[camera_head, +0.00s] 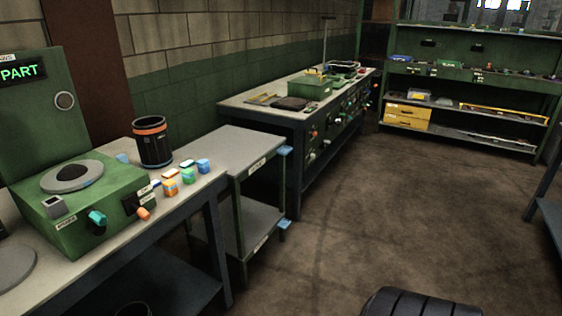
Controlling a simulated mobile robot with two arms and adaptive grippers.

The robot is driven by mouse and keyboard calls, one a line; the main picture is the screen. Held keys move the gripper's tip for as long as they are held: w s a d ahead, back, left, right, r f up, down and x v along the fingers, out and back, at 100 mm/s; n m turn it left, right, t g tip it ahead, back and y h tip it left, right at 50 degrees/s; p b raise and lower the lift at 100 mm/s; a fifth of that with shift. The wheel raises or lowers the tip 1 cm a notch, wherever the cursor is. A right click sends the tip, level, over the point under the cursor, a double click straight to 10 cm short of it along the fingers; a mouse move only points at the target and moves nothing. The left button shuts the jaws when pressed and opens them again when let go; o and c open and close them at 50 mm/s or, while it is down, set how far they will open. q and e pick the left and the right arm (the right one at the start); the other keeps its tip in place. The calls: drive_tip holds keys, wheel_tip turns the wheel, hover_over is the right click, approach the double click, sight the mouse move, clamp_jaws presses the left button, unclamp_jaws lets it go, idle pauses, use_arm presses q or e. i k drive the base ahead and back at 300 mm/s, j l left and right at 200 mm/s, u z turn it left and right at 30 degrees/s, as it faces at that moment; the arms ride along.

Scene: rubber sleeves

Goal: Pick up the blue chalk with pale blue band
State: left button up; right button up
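Several small coloured chalk pieces stand in a cluster on the near left workbench (205,184), beside a black cup with orange bands. A blue piece (203,166) stands at the right end of the cluster and looks most like the blue chalk; its pale blue band is too small to make out surely. Neither of my grippers shows in the head view.
The black cup (152,142) stands just behind the chalks. A green machine (82,205) with knobs fills the bench to their left. A lower grey side table (225,147) adjoins the bench. A long cluttered bench (255,110) stands beyond. The floor (400,210) at right is open.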

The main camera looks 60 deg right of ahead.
sight(203, 165)
drive_tip(key=z, duration=1.2)
drive_tip(key=u, duration=0.5)
drive_tip(key=i+l, duration=0.05)
